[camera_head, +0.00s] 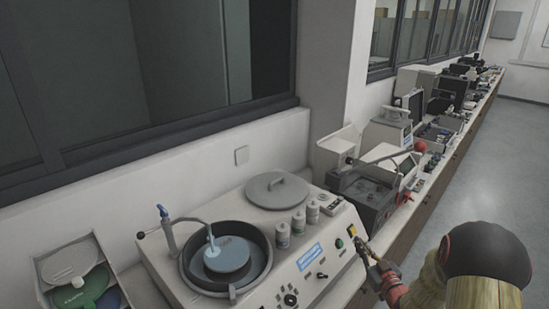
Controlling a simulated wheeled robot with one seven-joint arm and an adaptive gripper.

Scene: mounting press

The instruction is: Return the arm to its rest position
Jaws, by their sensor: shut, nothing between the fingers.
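My gripper (361,244) is at the lower right in the head view, at the right end of the machine's front panel, near the green button (339,243) and the yellow switch (351,230). Its fingers look shut with nothing between them. I cannot tell whether the fingertips touch the panel. My arm (480,262) runs from the lower right corner up to the gripper. The machine (312,262) is pale, with a round dark basin (200,272) holding a blue-grey disc, and a bent spout over it.
A grey round lid (277,188) and several small bottles (298,222) sit on the machine's top. A rack of coloured discs (75,285) stands at the lower left. A dark device (362,203) and more equipment line the bench to the right. The floor (480,170) beside the bench is clear.

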